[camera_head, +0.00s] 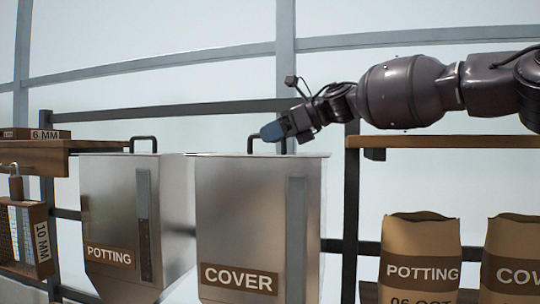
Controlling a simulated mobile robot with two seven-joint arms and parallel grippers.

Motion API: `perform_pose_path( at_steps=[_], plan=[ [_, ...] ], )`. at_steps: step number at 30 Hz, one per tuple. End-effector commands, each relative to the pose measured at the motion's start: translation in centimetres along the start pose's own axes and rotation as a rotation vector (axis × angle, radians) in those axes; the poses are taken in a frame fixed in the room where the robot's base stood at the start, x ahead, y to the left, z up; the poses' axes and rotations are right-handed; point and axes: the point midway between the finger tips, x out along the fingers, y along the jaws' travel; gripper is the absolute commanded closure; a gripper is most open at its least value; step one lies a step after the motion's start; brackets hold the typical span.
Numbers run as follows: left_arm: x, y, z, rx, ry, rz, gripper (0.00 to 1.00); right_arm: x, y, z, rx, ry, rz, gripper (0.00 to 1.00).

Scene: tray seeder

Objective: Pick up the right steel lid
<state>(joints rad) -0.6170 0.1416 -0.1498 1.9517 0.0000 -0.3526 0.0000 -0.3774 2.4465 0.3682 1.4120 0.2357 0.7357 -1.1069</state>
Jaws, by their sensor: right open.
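Two steel hoppers stand side by side, the left one (110,205) labelled POTTING and the right one (235,220) labelled COVER. The right steel lid (225,155) lies flat on top of the COVER hopper and shows almost edge-on, with a dark upright handle (252,137). The left lid (110,154) with its own dark handle (143,137) lies on the POTTING hopper. My right gripper (268,132) is open at the right lid's handle, its blue-grey fingertips overlapping the handle's top bar. Contact cannot be told. My left gripper is not in view.
A wooden shelf (440,142) stands at the right, with paper bags labelled POTTING (420,245) and COV (515,250) below it. At the left, a wooden shelf (30,160) holds a 6 MM box, with a 10 MM rack (40,245) below.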

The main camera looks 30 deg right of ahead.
Motion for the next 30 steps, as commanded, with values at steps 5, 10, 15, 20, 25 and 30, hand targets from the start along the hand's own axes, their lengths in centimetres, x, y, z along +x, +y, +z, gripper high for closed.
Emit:
perform_pose_path(
  at_steps=[5, 10, 15, 20, 25, 30],
  plan=[
    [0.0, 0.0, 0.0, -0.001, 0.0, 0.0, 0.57, 0.0, 0.0, 0.0, 0.0, 0.0, 0.0, 0.66],
    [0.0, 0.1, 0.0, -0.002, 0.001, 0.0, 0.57, 0.0, 0.0, 0.0, 0.0, 0.0, 0.0, 0.92],
    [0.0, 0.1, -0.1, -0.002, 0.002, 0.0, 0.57, -0.1, 0.0, 0.0, 0.0, 0.0, 0.0, 1.0],
    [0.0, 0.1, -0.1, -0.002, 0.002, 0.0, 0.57, -0.1, 0.0, 0.1, -0.001, -0.002, -0.001, 1.0],
    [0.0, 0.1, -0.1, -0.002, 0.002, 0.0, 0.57, -0.1, 0.0, 0.1, -0.001, -0.002, -0.001, 1.0],
    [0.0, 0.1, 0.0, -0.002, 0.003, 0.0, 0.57, -0.5, 0.0, 1.1, -0.003, -0.003, -0.003, 1.0]
  ],
)
